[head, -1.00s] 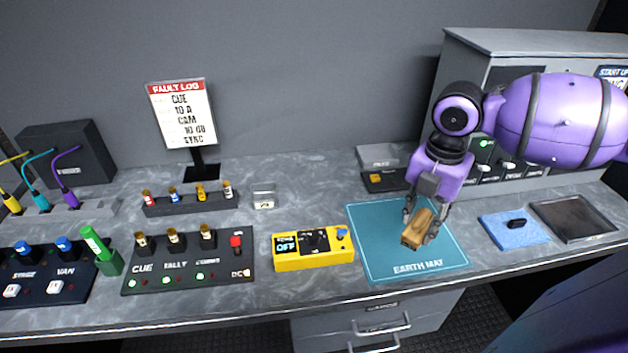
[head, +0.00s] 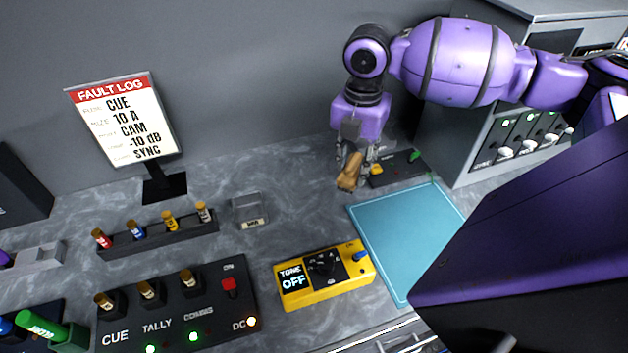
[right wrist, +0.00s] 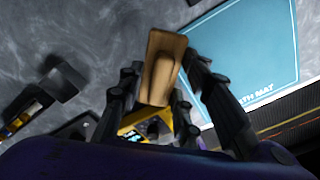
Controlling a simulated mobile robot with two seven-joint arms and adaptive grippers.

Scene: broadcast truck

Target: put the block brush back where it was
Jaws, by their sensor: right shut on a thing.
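The block brush, a tan wooden block (head: 348,174), is held in my right gripper (head: 356,163), which is shut on it. In the head view it hangs tilted over the back of the bench, behind and left of the teal earth mat (head: 405,225). In the right wrist view the brush (right wrist: 164,62) sits between the fingers, with the mat (right wrist: 243,55) to its right. How high it is above the bench is hard to tell. My left gripper is not in view.
A dark tray (head: 404,166) with a yellow piece and a green piece lies just right of the brush. The yellow tone box (head: 325,273) stands in front, and a small grey holder (head: 249,211) to the left. The bench between them is bare.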

